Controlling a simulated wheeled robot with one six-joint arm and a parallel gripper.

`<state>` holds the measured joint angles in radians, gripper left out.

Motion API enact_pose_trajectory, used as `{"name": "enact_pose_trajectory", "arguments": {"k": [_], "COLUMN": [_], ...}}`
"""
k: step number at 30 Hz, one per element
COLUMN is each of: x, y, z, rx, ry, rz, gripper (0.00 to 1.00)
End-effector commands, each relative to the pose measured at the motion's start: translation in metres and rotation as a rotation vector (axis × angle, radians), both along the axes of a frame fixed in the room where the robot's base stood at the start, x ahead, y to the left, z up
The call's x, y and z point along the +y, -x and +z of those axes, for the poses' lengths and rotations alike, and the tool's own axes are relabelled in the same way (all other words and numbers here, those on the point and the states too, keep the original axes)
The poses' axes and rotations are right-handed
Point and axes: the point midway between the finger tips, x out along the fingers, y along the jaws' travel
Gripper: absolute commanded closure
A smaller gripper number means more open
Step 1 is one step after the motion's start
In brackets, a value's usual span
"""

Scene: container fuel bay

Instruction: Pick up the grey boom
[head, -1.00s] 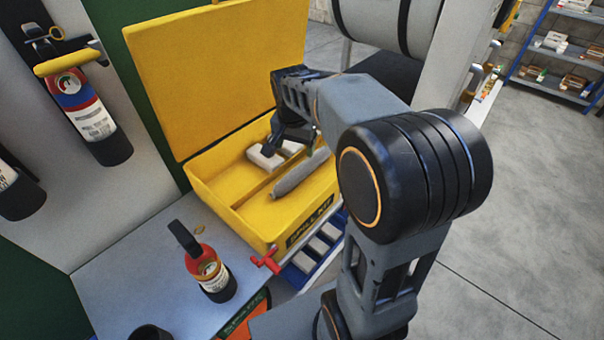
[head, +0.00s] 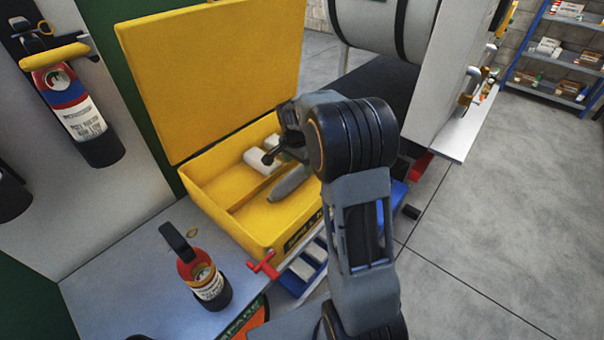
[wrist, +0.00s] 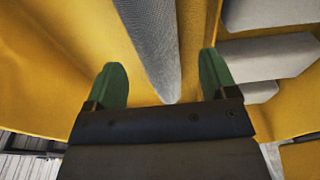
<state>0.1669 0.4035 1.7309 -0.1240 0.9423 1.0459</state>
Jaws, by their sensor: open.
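The grey boom (head: 291,184) is a long rounded roll lying in the yellow spill kit box (head: 247,238), in the compartment nearer the front. My arm hides its far part in the head view. In the wrist view the boom (wrist: 152,40) runs from the top down between the two green fingertips, its rounded end near the gripper's palm. My gripper (wrist: 163,80) is open, with one finger on each side of the boom and a gap on both sides. In the head view my gripper (head: 270,158) is over the box, and contact with the boom cannot be told.
White-grey blocks (head: 260,160) lie in the box's other compartment, past a yellow divider. The raised yellow lid (head: 210,75) stands behind. A small extinguisher (head: 204,275) stands on the grey bench (head: 110,290), and a red-handled part (head: 263,265) is by the box's front corner.

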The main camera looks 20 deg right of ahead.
Motion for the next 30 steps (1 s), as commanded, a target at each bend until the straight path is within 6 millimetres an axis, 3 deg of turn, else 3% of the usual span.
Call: {"name": "enact_pose_trajectory", "arguments": {"k": [12,22,30], "x": [-0.012,-0.012,-0.012], "y": [-0.001,-0.002,-0.002], "z": [-0.046,-0.051,-0.051], "rx": [0.002,0.000,0.001], "ry": [0.000,-0.001,-0.001], "rz": [0.000,0.000,0.001], "gripper": [0.21,0.21,0.46]}}
